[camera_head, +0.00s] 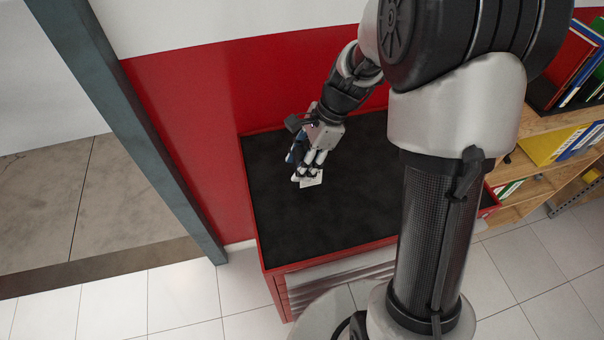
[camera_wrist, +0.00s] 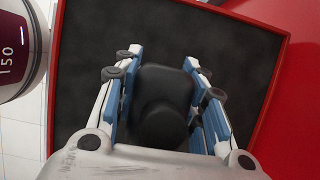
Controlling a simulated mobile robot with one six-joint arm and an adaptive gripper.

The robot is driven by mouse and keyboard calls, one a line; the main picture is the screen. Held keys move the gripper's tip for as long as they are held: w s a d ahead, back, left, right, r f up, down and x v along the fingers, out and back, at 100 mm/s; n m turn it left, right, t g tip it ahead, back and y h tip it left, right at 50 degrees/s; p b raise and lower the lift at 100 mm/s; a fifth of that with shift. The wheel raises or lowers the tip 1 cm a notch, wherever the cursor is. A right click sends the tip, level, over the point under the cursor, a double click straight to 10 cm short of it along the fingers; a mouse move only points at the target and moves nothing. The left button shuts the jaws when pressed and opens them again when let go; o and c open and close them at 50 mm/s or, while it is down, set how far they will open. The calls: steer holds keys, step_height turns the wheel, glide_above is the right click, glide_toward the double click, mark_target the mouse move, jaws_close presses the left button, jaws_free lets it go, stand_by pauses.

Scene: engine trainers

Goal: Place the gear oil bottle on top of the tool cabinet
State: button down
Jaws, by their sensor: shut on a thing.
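The gear oil bottle is a black bottle (camera_wrist: 165,85) with a round dark cap, between the blue-padded fingers of my gripper (camera_wrist: 160,72) in the wrist view. My gripper (camera_head: 308,168) is shut on it. In the head view my fingers hide most of the bottle, and only a pale patch (camera_head: 314,179), likely its label, shows below them. The tool cabinet (camera_head: 290,225) is red with a black top, which also fills the background of the wrist view (camera_wrist: 240,60). The bottle is over the cabinet top; I cannot tell whether it touches it.
The rest of the cabinet top is bare. A red and white wall (camera_head: 190,90) stands behind it, with a grey post (camera_head: 140,130) at left. A wooden shelf (camera_head: 545,180) with binders (camera_head: 575,60) stands at right. The floor is pale tile (camera_head: 180,295).

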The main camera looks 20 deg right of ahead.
steer(key=shift+f+b, duration=0.5)
steer(key=shift+f, duration=1.55)
steer(key=shift+f, duration=0.1)
steer(key=c, duration=1)
jaws_free()
